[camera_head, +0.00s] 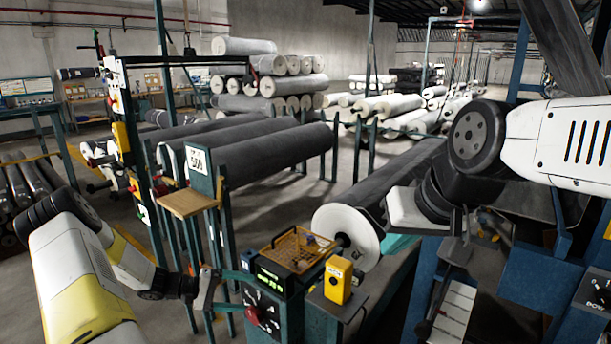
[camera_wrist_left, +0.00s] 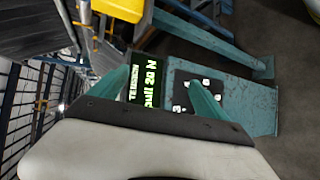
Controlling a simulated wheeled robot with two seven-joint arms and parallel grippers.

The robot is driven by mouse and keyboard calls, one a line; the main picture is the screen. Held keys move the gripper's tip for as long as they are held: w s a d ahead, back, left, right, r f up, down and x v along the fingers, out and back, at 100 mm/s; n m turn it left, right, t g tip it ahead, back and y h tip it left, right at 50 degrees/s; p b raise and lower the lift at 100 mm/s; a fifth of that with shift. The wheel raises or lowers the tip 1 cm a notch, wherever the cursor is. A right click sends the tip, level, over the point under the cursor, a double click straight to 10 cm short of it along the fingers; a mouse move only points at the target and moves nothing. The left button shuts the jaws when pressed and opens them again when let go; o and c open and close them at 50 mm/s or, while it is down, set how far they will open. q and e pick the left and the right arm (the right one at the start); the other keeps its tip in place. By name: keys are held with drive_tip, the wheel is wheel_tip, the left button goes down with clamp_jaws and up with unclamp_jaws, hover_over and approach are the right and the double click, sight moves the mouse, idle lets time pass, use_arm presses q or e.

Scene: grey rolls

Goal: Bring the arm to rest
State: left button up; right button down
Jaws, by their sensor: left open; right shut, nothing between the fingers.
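My left arm, white and yellow, comes in from the left in the head view, and its gripper (camera_head: 208,290) is low, beside the green-lit tension display (camera_head: 270,276). The left gripper is open and empty. In the left wrist view its two greenish fingers (camera_wrist_left: 157,88) stand apart, with the tension display (camera_wrist_left: 148,88) showing between them. My right arm, white with dark joints, comes in from the right. Its gripper (camera_head: 456,248) points down, shut and empty, to the right of the white roll end. Its fingertips are small and dark against the machine.
A yellow button box (camera_head: 338,280) and an orange tray (camera_head: 298,249) sit close to the left gripper. A grey roll (camera_head: 375,190) lies on the machine between the arms. A wooden shelf (camera_head: 187,203) stands left. Open floor (camera_head: 300,205) shows behind.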

use_arm(q)
drive_tip(key=s+d+r+m+g+y, duration=0.1)
drive_tip(key=s+d+r+m+y, duration=0.15)
drive_tip(key=r, duration=0.55)
drive_tip(key=s+d+r+m+g+y, duration=0.15)
drive_tip(key=s+r, duration=0.25)
drive_tip(key=r, duration=0.4)
drive_tip(key=s+d+r+m+g+y, duration=0.1)
drive_tip(key=s+d+r+y, duration=0.2)
drive_tip(key=r, duration=0.6)
drive_tip(key=s+r+t+y, duration=0.2)
drive_tip(key=s+r, duration=0.3)
drive_tip(key=s, duration=0.3)
drive_tip(key=s+a+r+t+y, duration=0.1)
drive_tip(key=s+r+t+y, duration=0.1)
drive_tip(key=s+r, duration=0.4)
drive_tip(key=shift+s+a+r+t, duration=0.2)
drive_tip(key=shift+s+t, duration=0.65)
drive_tip(key=shift+s, duration=0.4)
